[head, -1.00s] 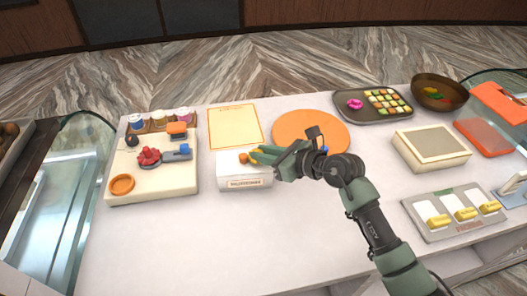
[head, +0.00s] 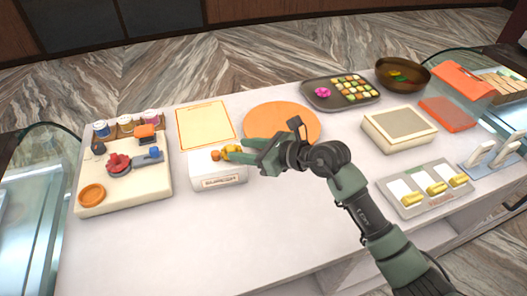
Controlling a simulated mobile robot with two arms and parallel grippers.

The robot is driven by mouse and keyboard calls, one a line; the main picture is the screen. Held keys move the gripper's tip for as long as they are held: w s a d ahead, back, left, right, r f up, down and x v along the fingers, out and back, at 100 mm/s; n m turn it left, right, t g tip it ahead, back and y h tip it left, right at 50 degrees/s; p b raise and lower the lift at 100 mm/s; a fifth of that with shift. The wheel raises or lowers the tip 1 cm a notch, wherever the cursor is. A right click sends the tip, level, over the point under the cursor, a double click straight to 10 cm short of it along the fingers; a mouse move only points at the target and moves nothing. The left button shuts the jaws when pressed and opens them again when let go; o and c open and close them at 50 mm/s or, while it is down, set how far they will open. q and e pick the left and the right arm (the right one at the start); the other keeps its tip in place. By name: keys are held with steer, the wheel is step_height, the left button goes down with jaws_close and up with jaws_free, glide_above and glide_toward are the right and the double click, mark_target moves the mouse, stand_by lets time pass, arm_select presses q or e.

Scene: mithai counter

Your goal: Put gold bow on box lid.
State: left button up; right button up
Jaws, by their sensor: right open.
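My right gripper (head: 226,153) comes in from the right over the box's lid and is open. A small gold-yellow piece (head: 232,148), which looks like the gold bow, shows at its fingertips, with a small orange spot beside it. I cannot tell how much of the piece touches the lid, because the fingers partly hide both. Several gold bows (head: 436,187) lie on a grey tray (head: 411,209) at the right. My left gripper is not in view.
A cream board (head: 130,198) with small items is at the left. An orange-bordered sheet (head: 205,125) and an orange round board (head: 290,118) lie behind the box. A sweets tray (head: 318,103), brown bowl (head: 405,84) and cream box (head: 378,140) stand right. The front counter is clear.

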steer(key=b+v, duration=0.2)
steer(key=v, duration=0.7)
